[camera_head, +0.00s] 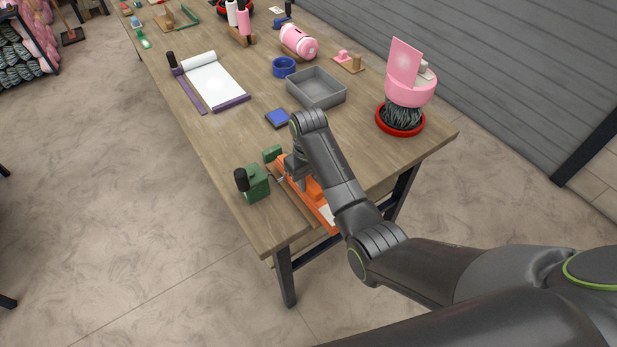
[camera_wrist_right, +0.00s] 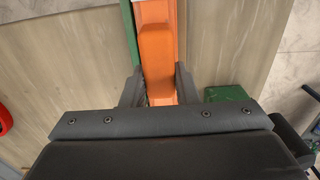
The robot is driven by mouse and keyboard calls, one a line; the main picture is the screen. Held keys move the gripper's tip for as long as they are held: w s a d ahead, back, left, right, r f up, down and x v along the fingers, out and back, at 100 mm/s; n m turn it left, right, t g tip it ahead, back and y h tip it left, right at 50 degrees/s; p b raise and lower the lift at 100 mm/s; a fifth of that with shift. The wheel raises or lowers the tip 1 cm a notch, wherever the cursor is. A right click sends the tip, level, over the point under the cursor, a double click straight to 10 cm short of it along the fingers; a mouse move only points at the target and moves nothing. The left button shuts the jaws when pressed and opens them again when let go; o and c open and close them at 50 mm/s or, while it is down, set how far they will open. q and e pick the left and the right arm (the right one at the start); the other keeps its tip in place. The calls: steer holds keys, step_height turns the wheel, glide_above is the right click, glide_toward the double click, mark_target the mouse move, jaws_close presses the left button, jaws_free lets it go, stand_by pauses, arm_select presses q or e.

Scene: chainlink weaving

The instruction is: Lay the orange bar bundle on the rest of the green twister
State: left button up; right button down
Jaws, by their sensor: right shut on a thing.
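The green twister (camera_head: 257,183) stands near the table's front left edge, with a black knob on it. A smaller green block (camera_head: 272,153) is just behind it, and a green part (camera_wrist_right: 227,94) shows right of the jaws in the right wrist view. The orange bar bundle (camera_head: 316,196) is beside the twister, partly hidden by my right arm. My right gripper (camera_head: 294,177) is shut on the bundle. In the right wrist view the orange bundle (camera_wrist_right: 155,60) lies between the two fingers. Whether it touches the rest below I cannot tell. My left gripper is not in view.
A red dish (camera_head: 400,120) under a pink device (camera_head: 409,85) stands at the right edge. A white sheet on a purple frame (camera_head: 217,82) is at the left.

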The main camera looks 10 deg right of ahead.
steer(key=shift+f, duration=0.5)
stand_by(0.8)
steer(key=c, duration=1.1)
jaws_free()
steer(key=shift+o, duration=0.2)
steer(key=shift+s, duration=0.1)
